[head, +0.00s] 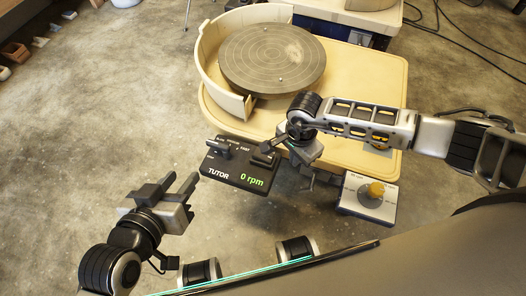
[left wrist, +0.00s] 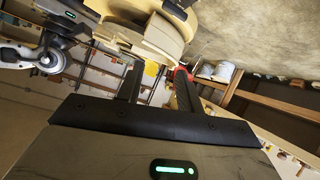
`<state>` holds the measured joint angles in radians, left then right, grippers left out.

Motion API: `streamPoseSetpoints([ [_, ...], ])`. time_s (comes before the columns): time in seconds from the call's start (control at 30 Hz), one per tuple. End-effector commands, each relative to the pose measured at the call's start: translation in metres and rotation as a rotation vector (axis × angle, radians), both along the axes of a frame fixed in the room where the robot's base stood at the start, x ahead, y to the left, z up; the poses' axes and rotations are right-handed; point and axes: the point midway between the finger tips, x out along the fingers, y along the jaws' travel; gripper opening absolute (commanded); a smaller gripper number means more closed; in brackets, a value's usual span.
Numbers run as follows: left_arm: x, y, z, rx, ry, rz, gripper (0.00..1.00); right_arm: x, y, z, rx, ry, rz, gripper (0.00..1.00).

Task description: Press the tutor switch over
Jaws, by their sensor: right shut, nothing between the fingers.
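The cream wheel table (head: 375,75) carries a round grey wheel head (head: 272,57) with a curved splash guard (head: 211,60).

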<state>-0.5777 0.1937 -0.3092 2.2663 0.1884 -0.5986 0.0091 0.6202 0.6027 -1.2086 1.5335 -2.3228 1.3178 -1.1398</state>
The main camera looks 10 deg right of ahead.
Motion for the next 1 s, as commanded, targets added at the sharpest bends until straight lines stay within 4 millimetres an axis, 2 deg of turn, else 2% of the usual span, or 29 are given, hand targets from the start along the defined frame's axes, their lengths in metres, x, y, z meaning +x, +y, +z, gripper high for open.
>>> streamPoseSetpoints([
  [0.57,-0.006,0.009,-0.051,0.06,0.152,0.009,0.36,0.0,0.0,0.0,0.0,0.0,0.0,0.0],
  [0.7,-0.008,0.013,-0.032,0.062,0.133,0.023,0.36,0.001,0.0,0.017,0.0,-0.001,0.0,0.0],
  [1.0,-0.011,0.021,-0.004,0.066,0.088,0.051,0.36,0.0,0.0,0.04,0.0,0.0,0.0,0.0],
])
